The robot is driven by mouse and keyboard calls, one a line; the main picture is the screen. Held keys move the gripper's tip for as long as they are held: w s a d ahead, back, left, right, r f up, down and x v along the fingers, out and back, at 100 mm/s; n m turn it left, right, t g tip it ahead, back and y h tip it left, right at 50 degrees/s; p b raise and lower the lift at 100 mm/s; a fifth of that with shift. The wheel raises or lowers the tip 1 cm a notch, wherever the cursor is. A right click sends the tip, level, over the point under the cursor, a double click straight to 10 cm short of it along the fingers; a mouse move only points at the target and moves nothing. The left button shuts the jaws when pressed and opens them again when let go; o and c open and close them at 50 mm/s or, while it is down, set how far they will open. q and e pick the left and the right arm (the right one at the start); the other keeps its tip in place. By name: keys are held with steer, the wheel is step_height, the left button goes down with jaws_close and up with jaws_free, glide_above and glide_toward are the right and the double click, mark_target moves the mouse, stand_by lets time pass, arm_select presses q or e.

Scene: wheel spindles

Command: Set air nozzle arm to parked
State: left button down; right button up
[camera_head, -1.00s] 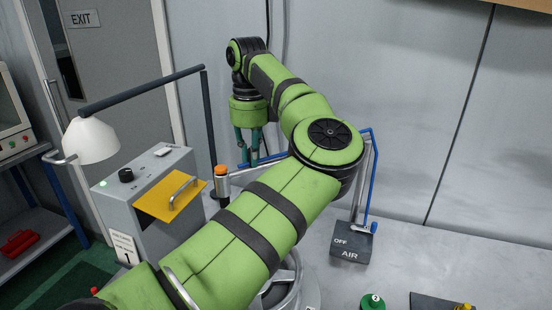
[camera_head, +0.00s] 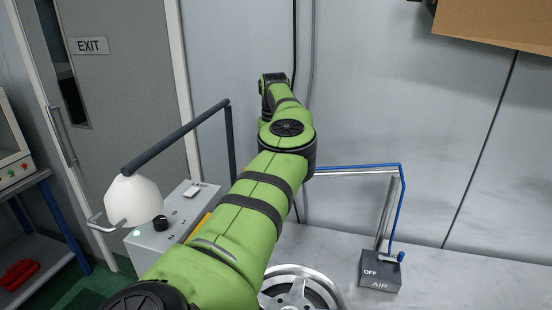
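The air nozzle arm (camera_head: 350,169) is a silver tube with a blue hose. It rises from the dark AIR box (camera_head: 381,286), marked OFF, then bends left and runs level behind my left arm. Its nozzle end is hidden by that arm. My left arm, green with black bands, reaches from the bottom left to the wall side. Its wrist shows at the far end, but its fingers are hidden behind the arm. My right gripper is not in view.
A silver wheel (camera_head: 333,281) lies on the bench below my arm, partly covered. A grey control box (camera_head: 150,249) and a white lamp (camera_head: 133,200) on a dark bracket stand at left. A cardboard box (camera_head: 500,25) hangs into the top right. The bench right of the AIR box looks clear.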

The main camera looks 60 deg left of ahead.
arm_select(q)
steer(key=shift+a+r, duration=0.15)
stand_by(0.3)
steer(key=c, duration=1.2)
jaws_free()
steer(key=shift+w, duration=0.1)
steer(key=shift+a, duration=0.15)
steer(key=shift+f, duration=0.2)
